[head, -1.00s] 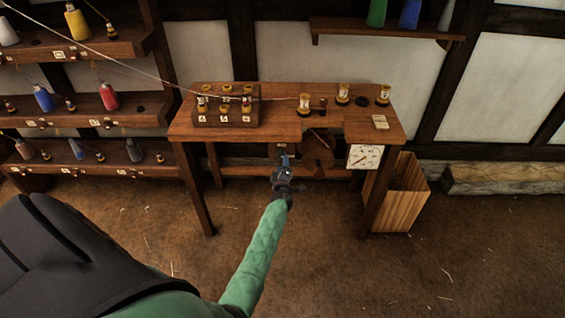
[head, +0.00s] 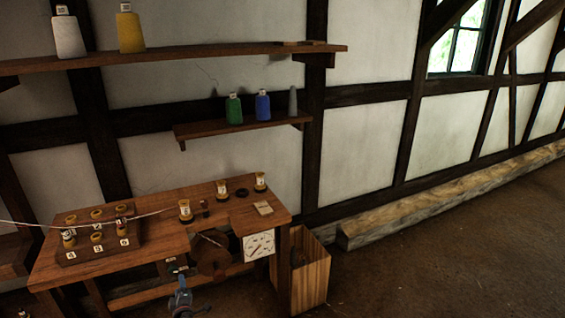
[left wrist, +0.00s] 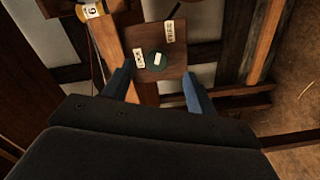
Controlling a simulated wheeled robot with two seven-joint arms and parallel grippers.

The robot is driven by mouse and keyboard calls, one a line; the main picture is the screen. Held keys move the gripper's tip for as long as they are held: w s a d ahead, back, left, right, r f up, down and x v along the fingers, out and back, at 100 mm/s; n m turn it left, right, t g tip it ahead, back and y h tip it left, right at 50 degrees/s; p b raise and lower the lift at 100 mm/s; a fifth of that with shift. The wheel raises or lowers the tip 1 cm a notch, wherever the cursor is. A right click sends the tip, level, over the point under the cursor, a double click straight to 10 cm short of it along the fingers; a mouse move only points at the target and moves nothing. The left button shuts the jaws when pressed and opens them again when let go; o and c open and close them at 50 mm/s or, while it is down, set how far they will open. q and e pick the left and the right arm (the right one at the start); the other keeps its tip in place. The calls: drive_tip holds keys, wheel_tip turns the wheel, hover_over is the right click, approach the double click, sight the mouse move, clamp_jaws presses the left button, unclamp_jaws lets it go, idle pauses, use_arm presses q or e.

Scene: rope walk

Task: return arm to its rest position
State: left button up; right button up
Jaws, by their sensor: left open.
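My left gripper (head: 181,284) shows at the bottom of the head view, in front of the wooden table (head: 165,246) and below its top. In the left wrist view its two blue fingers (left wrist: 157,85) are spread apart with nothing held between them. Beyond them is a small wooden panel (left wrist: 148,90) with a dark round button and white labels; the fingers look apart from it, though the exact gap is hard to judge. Most of my left arm is below the head view. My right gripper is not in view.
The table carries a numbered spool rack (head: 72,254), several yellow-ended spools and a white dial (head: 259,246) on its front. A slatted wooden bin (head: 312,275) stands at its right. Shelves with cones hang above. The floor (head: 450,260) at right is clear.

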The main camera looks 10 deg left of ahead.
use_arm(q)
drive_tip(key=w+d+f+m+g+h, duration=0.1)
drive_tip(key=d+f+m+h, duration=0.25)
drive_tip(key=d+m, duration=0.2)
drive_tip(key=w+d+f+m+g+h, duration=0.1)
drive_tip(key=d+f+m+h, duration=0.1)
drive_tip(key=d+m+h, duration=0.4)
drive_tip(key=s+d+f+m+g, duration=0.45)
drive_tip(key=s+d+f, duration=0.35)
drive_tip(key=f, duration=0.3)
drive_tip(key=s+d+f+m+g, duration=0.2)
drive_tip(key=s+f, duration=0.6)
drive_tip(key=s, duration=0.7)
drive_tip(key=s+d+f+m+g+b, duration=0.1)
drive_tip(key=s+d+f+m+g, duration=0.1)
drive_tip(key=s+f, duration=0.6)
drive_tip(key=s+d+f+m+g+b, duration=0.1)
drive_tip(key=s+d+f+g, duration=0.2)
drive_tip(key=s, duration=1.9)
wheel_tip(320, 180, down, 5)
drive_tip(key=shift+s+d+r+m, duration=0.1)
drive_tip(key=shift+s+d+m, duration=0.3)
drive_tip(key=shift+d, duration=0.15)
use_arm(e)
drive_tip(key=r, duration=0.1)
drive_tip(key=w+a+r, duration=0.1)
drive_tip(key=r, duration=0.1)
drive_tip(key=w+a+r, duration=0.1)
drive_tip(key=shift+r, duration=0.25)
